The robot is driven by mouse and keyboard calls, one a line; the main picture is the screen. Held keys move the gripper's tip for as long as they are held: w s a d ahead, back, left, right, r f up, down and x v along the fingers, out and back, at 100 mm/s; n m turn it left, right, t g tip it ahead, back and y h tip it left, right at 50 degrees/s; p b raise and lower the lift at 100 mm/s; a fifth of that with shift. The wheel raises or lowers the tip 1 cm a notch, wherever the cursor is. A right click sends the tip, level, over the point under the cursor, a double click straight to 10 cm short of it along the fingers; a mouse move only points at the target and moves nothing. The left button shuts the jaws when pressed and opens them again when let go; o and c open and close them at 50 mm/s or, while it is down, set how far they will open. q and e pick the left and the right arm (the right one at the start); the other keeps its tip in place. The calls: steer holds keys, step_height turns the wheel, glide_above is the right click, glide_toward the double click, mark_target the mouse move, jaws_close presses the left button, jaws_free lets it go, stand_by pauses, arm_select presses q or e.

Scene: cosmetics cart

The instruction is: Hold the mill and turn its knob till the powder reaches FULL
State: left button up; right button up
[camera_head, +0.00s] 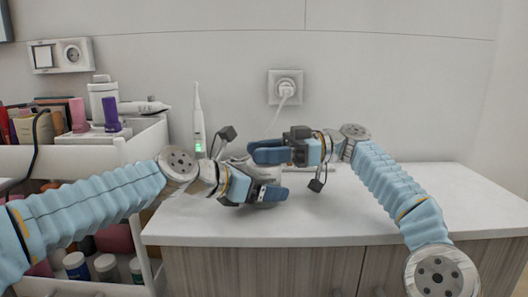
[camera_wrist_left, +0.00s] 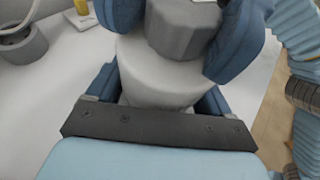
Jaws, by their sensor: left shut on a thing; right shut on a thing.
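The mill (camera_wrist_left: 158,75) is a pale, rounded body that fills the middle of the left wrist view. Its faceted grey knob (camera_wrist_left: 184,28) sits on top. My left gripper (camera_head: 262,192) is shut around the mill's body, with a blue finger on each side. My right gripper (camera_head: 268,153) is above it, shut on the knob; its blue fingers also flank the knob in the left wrist view. In the head view my grippers mostly hide the mill. The powder and any FULL mark are not visible.
The white counter (camera_head: 330,220) is mostly clear on the right. An electric toothbrush (camera_head: 198,125) stands behind my left gripper. A white cart (camera_head: 75,155) with several cosmetics is at the left. A plug with a cable sits in the wall socket (camera_head: 285,87).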

steer(key=shift+r, duration=0.1)
steer(key=o, duration=0.9)
steer(key=shift+o, duration=0.2)
steer(key=shift+t, duration=0.3)
